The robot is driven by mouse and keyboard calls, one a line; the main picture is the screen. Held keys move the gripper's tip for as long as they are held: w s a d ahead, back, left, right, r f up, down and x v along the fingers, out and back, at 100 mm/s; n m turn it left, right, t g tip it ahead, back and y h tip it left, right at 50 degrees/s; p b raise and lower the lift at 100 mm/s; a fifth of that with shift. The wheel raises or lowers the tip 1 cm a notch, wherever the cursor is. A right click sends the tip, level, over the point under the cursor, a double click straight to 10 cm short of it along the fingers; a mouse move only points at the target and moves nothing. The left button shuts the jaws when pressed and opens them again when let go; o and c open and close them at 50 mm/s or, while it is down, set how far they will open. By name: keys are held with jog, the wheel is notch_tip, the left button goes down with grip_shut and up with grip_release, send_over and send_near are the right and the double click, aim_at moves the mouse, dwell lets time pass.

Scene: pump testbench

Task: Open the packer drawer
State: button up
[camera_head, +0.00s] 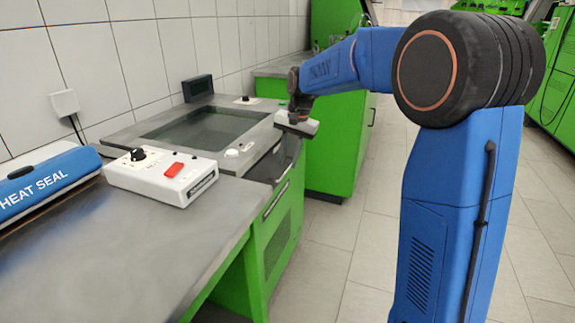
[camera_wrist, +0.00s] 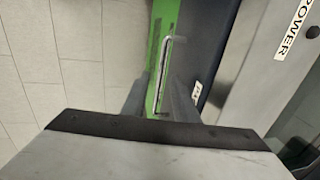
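The green drawer front (camera_head: 274,221) is below the worktop in the head view, with a long pale bar handle (camera_head: 276,200). My gripper (camera_head: 297,122) is above and beyond this handle, beside the worktop's right edge. In the wrist view, a green front with a pale bar handle (camera_wrist: 165,70) lies ahead, seen between the two grey fingers of my gripper (camera_wrist: 161,95). The fingers stand apart with nothing held. I cannot tell how far the handle is from the fingertips, but no contact shows.
A white control box (camera_head: 160,177) with a red switch and a blue heat sealer (camera_head: 45,185) are on the worktop (camera_head: 110,250). A dark recessed panel (camera_head: 207,127) is farther back. A green cabinet (camera_head: 335,145) stands beyond. The tiled floor (camera_head: 330,240) to the right is clear.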

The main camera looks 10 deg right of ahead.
jog(key=shift+w+a+f, duration=0.1)
jog(key=shift+f, duration=0.55)
jog(key=shift+w+a+f, duration=0.1)
jog(key=shift+f, duration=0.55)
grip_shut()
dwell(0.5)
